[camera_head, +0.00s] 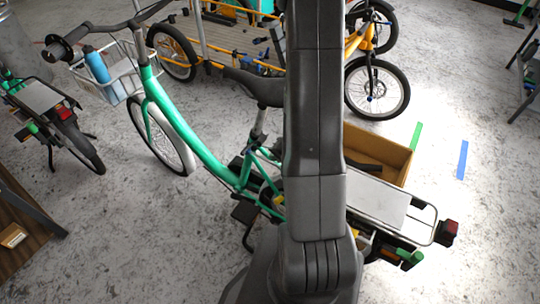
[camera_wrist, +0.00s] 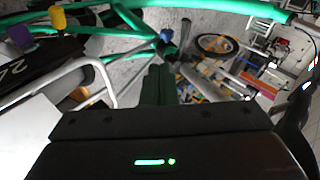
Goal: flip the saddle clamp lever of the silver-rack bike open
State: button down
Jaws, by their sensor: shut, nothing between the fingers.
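The large green bike (camera_head: 205,155) stands across the middle of the head view, with a pale silver rear rack (camera_head: 375,203) at right. I cannot make out the clamp lever in the head view. My gripper (camera_wrist: 158,82) is shut and empty, pointing toward the frame. It is hidden in the head view.
My arm covers the centre of the head view. A cardboard box (camera_head: 378,150) sits behind the rack. A second green bike (camera_head: 55,115) stands at left, and a yellow-orange cargo bike (camera_head: 365,55) at the back. Bare floor (camera_head: 120,245) lies at the front left.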

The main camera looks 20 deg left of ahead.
jog(key=shift+v, duration=0.9)
